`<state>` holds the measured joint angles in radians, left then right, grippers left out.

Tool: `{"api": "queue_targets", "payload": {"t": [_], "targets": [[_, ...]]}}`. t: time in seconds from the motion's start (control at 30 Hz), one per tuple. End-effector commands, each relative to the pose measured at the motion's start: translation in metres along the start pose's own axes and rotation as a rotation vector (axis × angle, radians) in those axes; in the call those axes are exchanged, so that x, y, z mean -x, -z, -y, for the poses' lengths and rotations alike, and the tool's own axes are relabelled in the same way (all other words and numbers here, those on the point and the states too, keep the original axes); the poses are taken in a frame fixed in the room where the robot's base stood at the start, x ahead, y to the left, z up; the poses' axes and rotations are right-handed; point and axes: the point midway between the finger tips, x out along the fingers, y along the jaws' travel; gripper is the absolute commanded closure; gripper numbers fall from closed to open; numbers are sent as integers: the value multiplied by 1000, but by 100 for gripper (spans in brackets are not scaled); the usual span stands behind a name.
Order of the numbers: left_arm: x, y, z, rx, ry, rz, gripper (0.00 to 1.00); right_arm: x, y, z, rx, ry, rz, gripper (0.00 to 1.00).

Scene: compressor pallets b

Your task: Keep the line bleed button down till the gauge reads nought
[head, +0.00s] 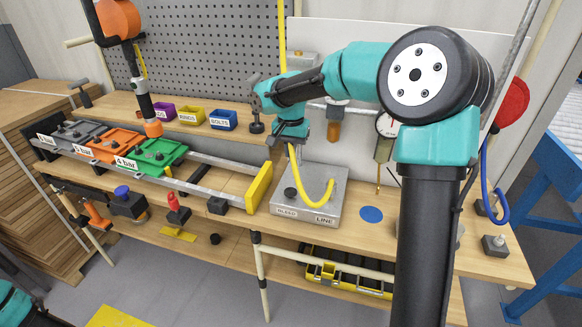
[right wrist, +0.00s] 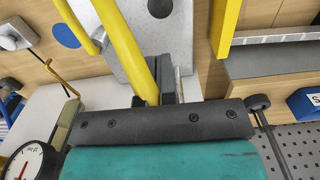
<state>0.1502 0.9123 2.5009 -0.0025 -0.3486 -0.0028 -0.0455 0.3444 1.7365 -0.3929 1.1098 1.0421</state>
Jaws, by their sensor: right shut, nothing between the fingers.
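The grey block (head: 330,202) labelled BLEED and LINE stands on the bench. Its round black bleed button (head: 290,192) is on the left of its top; in the right wrist view the button (right wrist: 160,8) shows at the top edge. My right gripper (head: 290,147) is shut and empty above the block, apart from the button. A yellow hose (head: 325,200) rises from the block past the gripper. The gauge (head: 386,125) is partly hidden by my right arm; in the right wrist view the gauge (right wrist: 33,162) is cut off and its reading is unclear.
A yellow end stop (head: 260,187) stands left of the block. Grey, orange and green trays (head: 155,153) sit on the rail further left. A blue disc (head: 371,214) lies right of the block. Small bins (head: 222,120) stand behind, before a pegboard (head: 205,50).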

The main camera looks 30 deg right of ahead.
Motion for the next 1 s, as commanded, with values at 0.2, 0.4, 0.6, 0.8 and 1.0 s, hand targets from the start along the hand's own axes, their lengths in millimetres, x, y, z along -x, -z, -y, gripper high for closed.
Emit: {"api": "queue_targets", "payload": {"t": [0.2, 0.4, 0.6, 0.8, 1.0], "targets": [[0, 0, 0, 0, 0, 0, 100, -27, 0, -1, 1, -3, 2, 100], [0, 0, 0, 0, 0, 0, 100, -61, 0, 0, 1, -3, 3, 100], [0, 0, 0, 0, 0, 0, 100, -95, 0, 0, 1, -2, 3, 100], [0, 0, 0, 0, 0, 0, 100, -123, 0, 0, 1, 0, 2, 100], [0, 0, 0, 0, 0, 0, 100, -134, 0, 0, 2, 1, 1, 100]]}}
